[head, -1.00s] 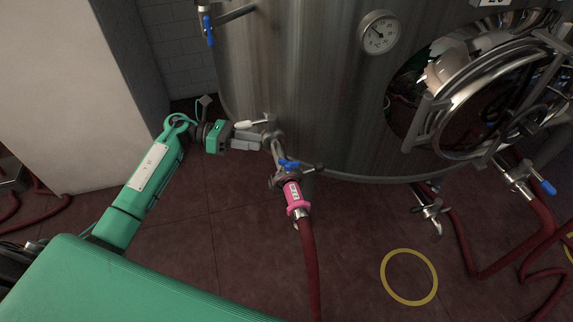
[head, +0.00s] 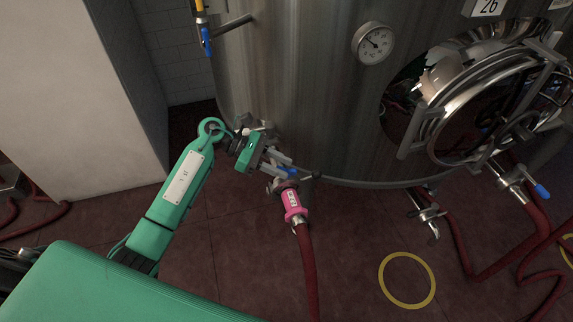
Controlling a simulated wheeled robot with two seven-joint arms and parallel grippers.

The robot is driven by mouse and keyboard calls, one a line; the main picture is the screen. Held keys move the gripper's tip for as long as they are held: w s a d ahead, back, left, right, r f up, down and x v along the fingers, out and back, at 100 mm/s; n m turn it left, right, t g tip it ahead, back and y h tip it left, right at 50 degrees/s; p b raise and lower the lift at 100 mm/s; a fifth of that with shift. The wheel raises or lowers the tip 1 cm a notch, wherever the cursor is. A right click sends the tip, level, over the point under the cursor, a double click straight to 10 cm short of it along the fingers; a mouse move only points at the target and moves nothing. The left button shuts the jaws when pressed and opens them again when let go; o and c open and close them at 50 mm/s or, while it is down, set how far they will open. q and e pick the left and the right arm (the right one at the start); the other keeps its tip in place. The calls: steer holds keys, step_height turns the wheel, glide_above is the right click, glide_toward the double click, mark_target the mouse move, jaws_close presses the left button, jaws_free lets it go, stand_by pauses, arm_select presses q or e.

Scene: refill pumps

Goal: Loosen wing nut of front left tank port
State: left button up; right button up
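My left gripper (head: 285,165) is at the port fitting low on the left of the steel tank (head: 300,80). A pink sleeve (head: 292,203) sits below the fitting, on the end of a red hose (head: 309,265). The wing nut cannot be made out; the gripper covers part of the fitting. My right gripper does not show.
A round gauge (head: 373,42) and an open round manway (head: 480,100) are on the tank. Another valve with a blue handle (head: 542,191) and a red hose is at the right. A yellow ring (head: 407,280) marks the floor. A white column (head: 75,100) stands at left.

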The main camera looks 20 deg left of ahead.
arm_select(q)
steer(key=shift+x, duration=1.05)
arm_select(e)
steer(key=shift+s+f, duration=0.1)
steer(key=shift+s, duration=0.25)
arm_select(q)
jaws_close()
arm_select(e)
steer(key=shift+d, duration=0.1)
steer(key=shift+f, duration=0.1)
